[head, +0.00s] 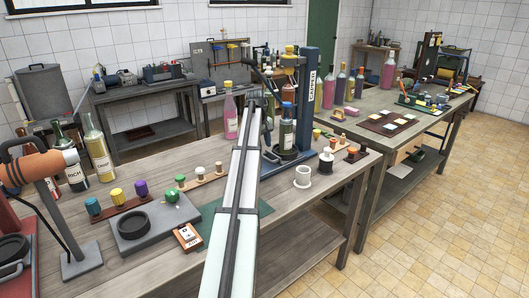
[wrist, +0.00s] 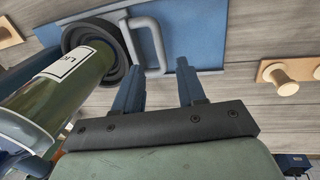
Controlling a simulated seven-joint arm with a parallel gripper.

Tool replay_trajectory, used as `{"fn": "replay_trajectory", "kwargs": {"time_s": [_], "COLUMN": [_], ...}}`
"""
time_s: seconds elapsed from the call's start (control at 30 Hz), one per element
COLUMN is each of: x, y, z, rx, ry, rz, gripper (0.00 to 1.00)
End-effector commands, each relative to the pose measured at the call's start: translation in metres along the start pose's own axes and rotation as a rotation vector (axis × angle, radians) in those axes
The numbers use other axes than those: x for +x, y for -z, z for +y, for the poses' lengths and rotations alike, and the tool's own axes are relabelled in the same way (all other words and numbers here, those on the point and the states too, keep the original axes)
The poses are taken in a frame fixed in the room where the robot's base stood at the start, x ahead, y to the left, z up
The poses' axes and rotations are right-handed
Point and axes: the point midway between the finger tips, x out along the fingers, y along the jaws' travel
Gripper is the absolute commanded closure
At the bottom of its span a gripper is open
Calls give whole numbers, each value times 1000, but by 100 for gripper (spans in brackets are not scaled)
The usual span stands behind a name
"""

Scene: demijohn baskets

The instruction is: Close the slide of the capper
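The capper (head: 309,88) is a blue upright stand with a lettered column, at the back right of the near bench in the head view. A dark green bottle (head: 286,134) stands upright in it. In the wrist view the labelled bottle (wrist: 62,78) is at the left, by a black round seat (wrist: 122,70) on the blue base (wrist: 198,42). A grey loop handle (wrist: 152,28) rises beside the seat. My gripper (wrist: 159,68) is open, its fingers spread, with the handle's lower right end appearing between the tips. Contact cannot be told. My arm hides part of the bench in the head view.
The wrist view shows a wooden peg (wrist: 284,76) at the right.

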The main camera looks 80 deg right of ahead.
Motion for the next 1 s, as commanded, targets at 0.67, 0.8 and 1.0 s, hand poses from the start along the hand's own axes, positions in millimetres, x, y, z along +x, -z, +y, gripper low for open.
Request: {"fn": "replay_trajectory", "kwargs": {"time_s": [0.67,0.8,1.0], "x": [-84,-84,-84], "y": [0,0,0], "z": [0,0,0], "rx": [0,0,0], "ry": [0,0,0], "rz": [0,-1,-1], "gripper": [60,60,60]}}
